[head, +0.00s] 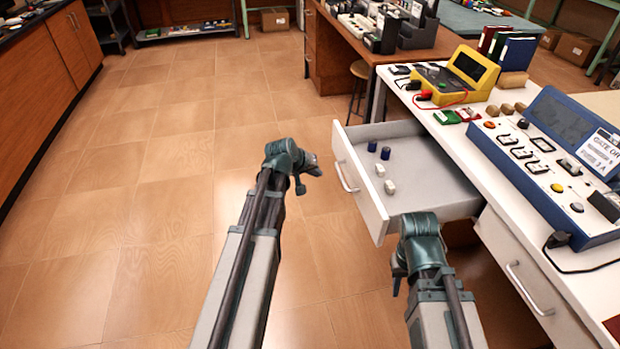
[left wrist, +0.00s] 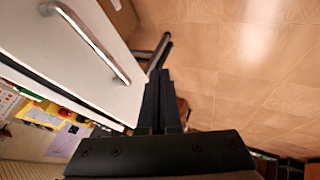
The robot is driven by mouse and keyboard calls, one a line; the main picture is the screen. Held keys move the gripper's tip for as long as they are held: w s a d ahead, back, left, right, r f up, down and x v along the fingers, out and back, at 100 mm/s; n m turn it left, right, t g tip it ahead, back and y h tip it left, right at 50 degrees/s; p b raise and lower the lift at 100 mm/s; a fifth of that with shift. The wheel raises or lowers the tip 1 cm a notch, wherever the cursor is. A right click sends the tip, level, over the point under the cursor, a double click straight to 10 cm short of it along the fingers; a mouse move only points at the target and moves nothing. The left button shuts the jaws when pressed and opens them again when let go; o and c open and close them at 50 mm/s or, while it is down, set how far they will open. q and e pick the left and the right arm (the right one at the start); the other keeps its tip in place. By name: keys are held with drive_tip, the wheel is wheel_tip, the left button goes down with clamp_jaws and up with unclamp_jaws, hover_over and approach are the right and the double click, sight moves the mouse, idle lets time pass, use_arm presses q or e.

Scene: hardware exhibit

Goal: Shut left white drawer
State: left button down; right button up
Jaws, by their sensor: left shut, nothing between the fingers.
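The left white drawer (head: 360,195) is pulled out of the white bench, with its inside showing. Two dark blue and two whitish small pieces lie in it. Its front carries a metal bar handle (head: 345,177). My left gripper (head: 312,172) is shut and empty in front of the drawer, to the left of the handle and apart from it. In the left wrist view the shut fingers (left wrist: 161,100) are beside the white drawer front (left wrist: 75,70); contact cannot be told. My right gripper (head: 398,280) is below the drawer's near corner, its fingers mostly hidden.
The white bench (head: 445,130) carries a yellow meter case (head: 460,75) and a blue console (head: 560,165). Another white drawer (head: 530,280) is closed at the right. A stool (head: 358,90) stands behind the open drawer. The tiled floor at left is clear.

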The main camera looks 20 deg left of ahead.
use_arm(q)
drive_tip(key=shift+w+d+r+p, duration=0.2)
drive_tip(key=shift+w+d+p, duration=0.2)
drive_tip(key=shift+w+d, duration=0.35)
drive_tip(key=shift+w+d+r+p, duration=0.15)
drive_tip(key=shift+w+d+p, duration=0.25)
drive_tip(key=shift+d, duration=0.5)
use_arm(e)
drive_tip(key=shift+r, duration=0.35)
use_arm(q)
hover_over(417, 167)
drive_tip(key=a, duration=0.1)
drive_tip(key=shift+s+a, duration=0.2)
drive_tip(key=shift+s, duration=0.2)
drive_tip(key=shift+w+d, duration=0.3)
drive_tip(key=shift+d, duration=0.4)
